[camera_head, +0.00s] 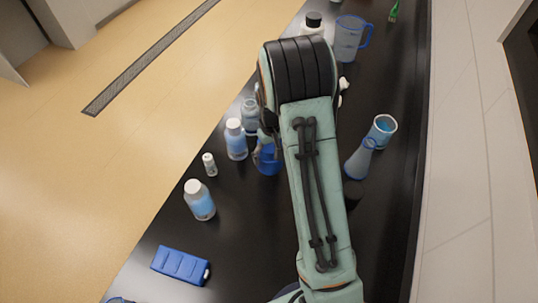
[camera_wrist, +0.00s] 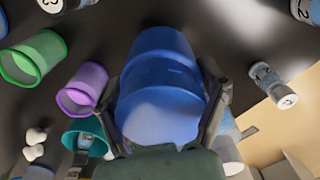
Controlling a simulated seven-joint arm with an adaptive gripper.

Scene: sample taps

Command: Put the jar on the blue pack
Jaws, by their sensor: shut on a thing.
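A blue jar (camera_wrist: 158,85) fills the middle of the wrist view, between the two dark fingers of my gripper (camera_wrist: 168,78). My gripper is shut on its sides. In the head view the blue jar (camera_head: 267,162) shows low beside my arm, which hides part of it and most of my gripper. I cannot tell whether the jar is clear of the table. The blue pack (camera_head: 178,264) lies flat near the front left edge of the black table in the head view, well apart from the jar. I cannot make out the pack in the wrist view.
White-capped bottles (camera_head: 236,140) (camera_head: 200,202) and a small vial (camera_head: 209,165) stand left of my arm on the black table (camera_head: 160,235). A flask (camera_head: 360,160) and a beaker (camera_head: 383,130) stand right. Green (camera_wrist: 35,60) and purple (camera_wrist: 82,88) cups are near my gripper.

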